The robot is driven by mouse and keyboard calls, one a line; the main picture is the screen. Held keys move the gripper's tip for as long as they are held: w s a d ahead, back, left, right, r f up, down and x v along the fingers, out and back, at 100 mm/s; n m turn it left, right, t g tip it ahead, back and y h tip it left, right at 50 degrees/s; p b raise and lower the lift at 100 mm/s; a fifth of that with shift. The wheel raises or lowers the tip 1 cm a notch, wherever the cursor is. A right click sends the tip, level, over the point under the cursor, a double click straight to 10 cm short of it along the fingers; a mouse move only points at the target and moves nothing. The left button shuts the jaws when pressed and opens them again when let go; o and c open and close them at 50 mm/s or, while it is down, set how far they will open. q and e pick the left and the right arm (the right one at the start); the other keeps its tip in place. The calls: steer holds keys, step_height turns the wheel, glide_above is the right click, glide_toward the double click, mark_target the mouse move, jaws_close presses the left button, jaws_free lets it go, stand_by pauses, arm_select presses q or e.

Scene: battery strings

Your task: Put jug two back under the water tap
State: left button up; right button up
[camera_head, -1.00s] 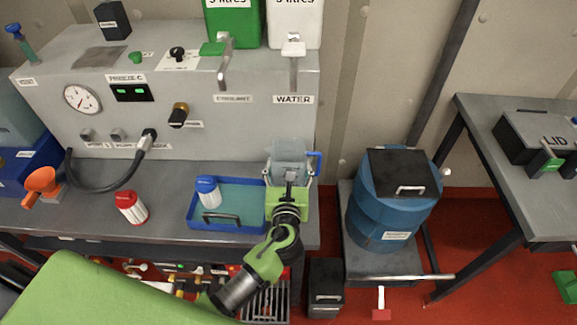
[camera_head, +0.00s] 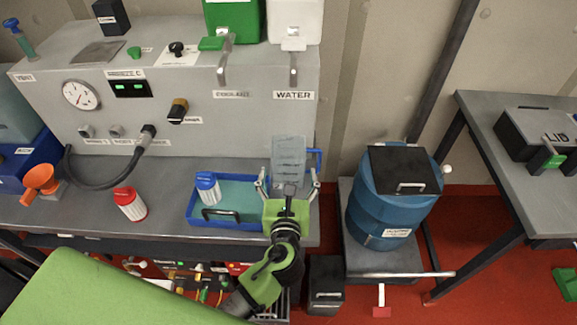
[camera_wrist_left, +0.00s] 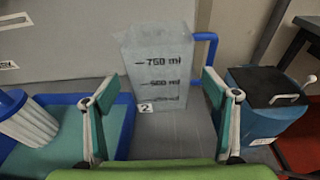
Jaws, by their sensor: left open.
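Jug two (camera_head: 289,156) is a clear, upright measuring jug with a blue handle on its right side. It stands on the bench below the WATER tap (camera_head: 294,68), at the bench's right end. In the left wrist view the jug (camera_wrist_left: 158,62) shows its volume marks and a label "2". My left gripper (camera_head: 289,184) is in front of the jug, its fingers open and spread. In the left wrist view the open fingers (camera_wrist_left: 158,115) stand apart from the jug on either side, with the jug beyond them. My right gripper is not in view.
A blue barrel (camera_head: 385,215) stands right of the bench.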

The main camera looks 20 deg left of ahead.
arm_select(q)
steer(key=v, duration=0.6)
steer(key=shift+s+d+b, duration=0.15)
steer(key=shift+s+b, duration=0.2)
steer(key=shift+b, duration=0.05)
